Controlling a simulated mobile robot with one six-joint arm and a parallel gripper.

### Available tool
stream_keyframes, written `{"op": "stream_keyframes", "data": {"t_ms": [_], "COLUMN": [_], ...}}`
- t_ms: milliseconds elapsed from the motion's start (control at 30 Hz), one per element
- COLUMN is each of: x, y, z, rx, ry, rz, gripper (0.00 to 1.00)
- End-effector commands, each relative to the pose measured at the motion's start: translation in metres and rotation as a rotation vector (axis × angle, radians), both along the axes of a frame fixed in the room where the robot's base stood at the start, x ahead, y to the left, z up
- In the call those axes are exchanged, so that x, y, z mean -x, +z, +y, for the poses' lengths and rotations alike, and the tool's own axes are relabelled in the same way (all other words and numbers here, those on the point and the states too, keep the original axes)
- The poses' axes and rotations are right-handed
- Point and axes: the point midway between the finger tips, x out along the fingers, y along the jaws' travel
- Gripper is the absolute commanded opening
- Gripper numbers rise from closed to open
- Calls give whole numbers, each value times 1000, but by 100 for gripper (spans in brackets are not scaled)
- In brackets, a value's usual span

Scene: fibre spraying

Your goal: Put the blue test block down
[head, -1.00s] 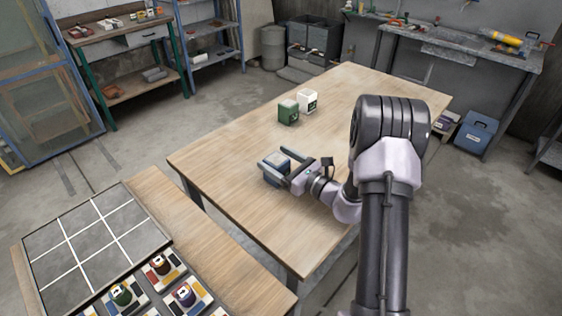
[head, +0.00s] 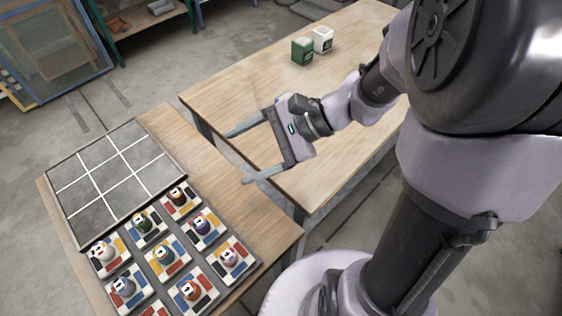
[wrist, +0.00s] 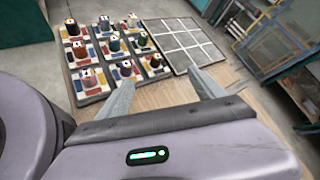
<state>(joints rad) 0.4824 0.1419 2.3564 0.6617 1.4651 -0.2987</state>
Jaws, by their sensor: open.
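My gripper (head: 238,158) is open and empty, its two fingers wide apart above the gap between the wooden table (head: 232,98) and the lower bench. In the wrist view, nothing shows between the fingers of my gripper (wrist: 165,82). I cannot see the blue test block in either current view; my gripper and arm cover part of the tabletop. A green block (head: 302,51) and a white block (head: 323,40) stand side by side at the far part of the table.
The lower bench (head: 170,122) holds a grey gridded panel (head: 75,188) and a tray of several coloured spools on patterned tiles (head: 167,258). Both also show in the wrist view, the panel (wrist: 180,48) to the right of the tray. The near left table corner is clear.

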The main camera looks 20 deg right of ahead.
Motion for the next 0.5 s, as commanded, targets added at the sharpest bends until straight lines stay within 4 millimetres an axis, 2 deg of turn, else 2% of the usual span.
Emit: {"op": "stream_keyframes", "data": {"t_ms": [33,100,200,333,500], "x": [28,64,92,102,103], "y": [8,13,24,43,54], "z": [15,19,7,-10,-17], "rx": [163,414,722,976,1077], "ry": [133,299,451,533,551], "rz": [-68,-182,-374,-584,-679], "gripper": [78,78,78,78,78]}}
